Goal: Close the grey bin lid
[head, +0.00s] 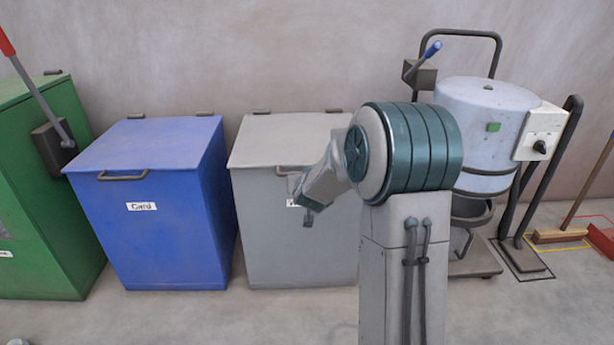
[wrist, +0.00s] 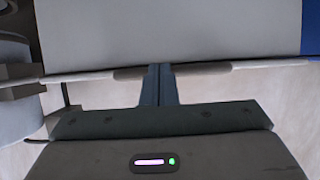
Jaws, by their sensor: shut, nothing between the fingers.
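The grey bin (head: 262,235) stands against the wall, right of the blue bin. Its grey lid (head: 285,138) lies flat across the top, level like the blue bin's lid, with hinges at the back. I see no clear gap under it. A dark handle (head: 287,170) is at its front edge. My gripper (head: 307,218) is in front of the bin's front face, below the lid edge, partly covering the bin's label. In the wrist view my gripper (wrist: 158,68) is shut and empty, its fingertips overlapping the lid's edge strip (wrist: 90,76). I cannot tell whether they touch it.
The blue bin (head: 150,215), marked "Card", has its lid down. A green bin (head: 30,200) with a red-handled lever is at far left. A drum machine (head: 485,120) stands to the right of my arm, with a broom beyond. The floor in front of the bins is clear.

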